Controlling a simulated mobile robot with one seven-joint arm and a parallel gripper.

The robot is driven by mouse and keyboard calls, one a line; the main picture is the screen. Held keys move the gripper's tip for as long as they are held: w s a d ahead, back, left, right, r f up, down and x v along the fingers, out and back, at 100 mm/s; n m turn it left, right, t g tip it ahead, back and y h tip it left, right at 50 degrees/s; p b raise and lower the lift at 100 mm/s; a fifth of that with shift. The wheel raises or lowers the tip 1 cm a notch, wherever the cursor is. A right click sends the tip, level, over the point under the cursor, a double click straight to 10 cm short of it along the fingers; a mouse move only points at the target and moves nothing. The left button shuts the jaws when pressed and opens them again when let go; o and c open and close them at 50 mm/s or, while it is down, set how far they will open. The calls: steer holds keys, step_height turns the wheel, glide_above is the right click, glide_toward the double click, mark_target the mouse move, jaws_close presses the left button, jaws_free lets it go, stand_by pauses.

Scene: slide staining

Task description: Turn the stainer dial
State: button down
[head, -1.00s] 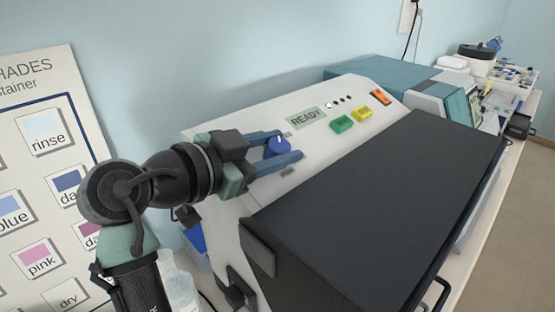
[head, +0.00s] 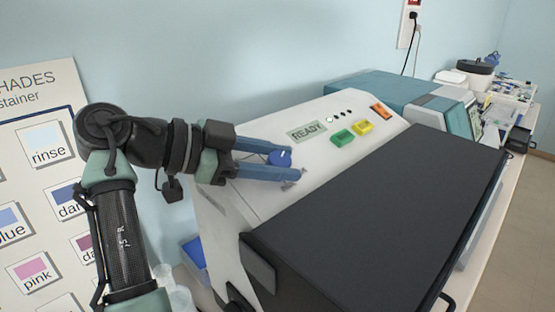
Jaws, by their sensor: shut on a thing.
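The stainer (head: 225,197) is a white machine with a sloped control panel and a large dark lid (head: 375,205). Its blue round dial (head: 280,158) is at the left of the panel. My gripper (head: 286,160) reaches in from the left with its two blue fingers on either side of the dial, shut on it. The fingers partly hide the dial's edges. The display (head: 307,132) reads READY.
Right of the display are a green button (head: 342,137), a yellow button (head: 363,127) and an orange switch (head: 381,112). A shade chart (head: 40,175) stands at the left. Other lab equipment (head: 475,85) fills the bench behind on the right.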

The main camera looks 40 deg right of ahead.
steer(key=shift+c, duration=2)
jaws_free()
steer(key=b+v, duration=0.3)
steer(key=v, duration=1)
steer(key=shift+s+f, duration=0.1)
